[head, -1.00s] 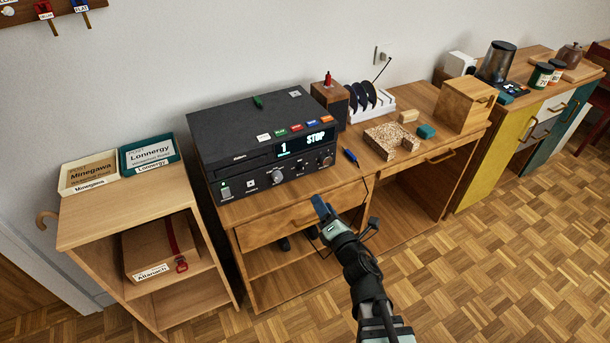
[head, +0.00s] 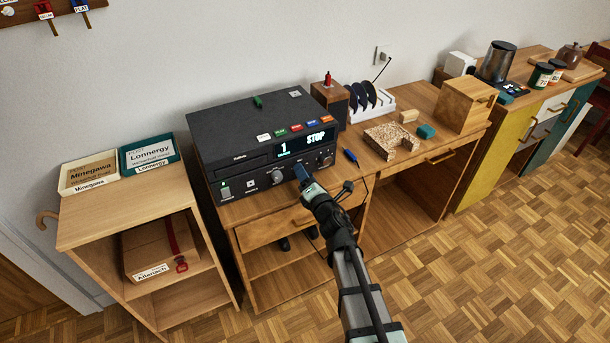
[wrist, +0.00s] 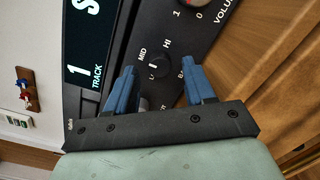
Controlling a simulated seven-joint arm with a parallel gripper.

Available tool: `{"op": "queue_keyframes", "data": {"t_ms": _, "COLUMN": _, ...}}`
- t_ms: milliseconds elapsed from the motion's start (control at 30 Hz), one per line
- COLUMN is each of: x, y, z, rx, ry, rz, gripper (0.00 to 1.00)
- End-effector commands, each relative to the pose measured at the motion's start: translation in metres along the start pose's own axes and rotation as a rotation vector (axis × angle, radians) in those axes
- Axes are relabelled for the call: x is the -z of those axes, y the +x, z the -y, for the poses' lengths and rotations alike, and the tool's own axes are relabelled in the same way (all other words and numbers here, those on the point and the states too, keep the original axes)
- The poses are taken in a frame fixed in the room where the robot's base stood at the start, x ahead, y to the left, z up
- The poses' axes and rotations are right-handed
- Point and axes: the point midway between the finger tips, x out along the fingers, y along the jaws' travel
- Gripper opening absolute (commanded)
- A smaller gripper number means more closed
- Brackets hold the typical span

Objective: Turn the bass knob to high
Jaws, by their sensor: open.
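The black player (head: 240,130) stands on the wooden desk, its display reading "1" and "STOP". In the wrist view a small black knob (wrist: 155,67) has MID and HI printed around it; another label, starting with "B", is partly covered by a finger. A light mark shows on this knob, but its exact setting is hard to read. My gripper (wrist: 160,76) is open, with one blue finger on each side of the knob; I cannot tell if either touches it. In the head view my gripper (head: 302,173) is at the player's front and hides that knob.
The volume knob (wrist: 197,13) is close by on the same panel. A larger silver knob (head: 277,177) is to the left of my gripper. The floor in front is clear.

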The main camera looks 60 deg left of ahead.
Motion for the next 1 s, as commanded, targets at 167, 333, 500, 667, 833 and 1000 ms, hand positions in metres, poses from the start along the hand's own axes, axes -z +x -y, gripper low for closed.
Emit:
{"op": "queue_keyframes", "data": {"t_ms": 167, "x": 0.0001, "y": 0.0050, "z": -0.0001, "rx": 0.000, "ry": 0.000, "rz": 0.000, "gripper": 0.54}}
{"op": "queue_keyframes", "data": {"t_ms": 333, "x": 0.0001, "y": 0.0044, "z": -0.0001, "rx": 0.000, "ry": 0.000, "rz": 0.000, "gripper": 0.53}}
{"op": "queue_keyframes", "data": {"t_ms": 500, "x": 0.0001, "y": 0.0044, "z": 0.0000, "rx": 0.000, "ry": 0.000, "rz": 0.000, "gripper": 0.36}}
{"op": "queue_keyframes", "data": {"t_ms": 667, "x": 0.0000, "y": 0.0043, "z": 0.0001, "rx": 0.000, "ry": 0.000, "rz": 0.000, "gripper": 0.21}}
{"op": "queue_keyframes", "data": {"t_ms": 833, "x": 0.0000, "y": 0.0043, "z": 0.0002, "rx": 0.000, "ry": 0.000, "rz": 0.000, "gripper": 0.05}}
{"op": "queue_keyframes", "data": {"t_ms": 1000, "x": 0.0000, "y": 0.0043, "z": 0.0002, "rx": 0.001, "ry": 0.002, "rz": 0.000, "gripper": 0.00}}
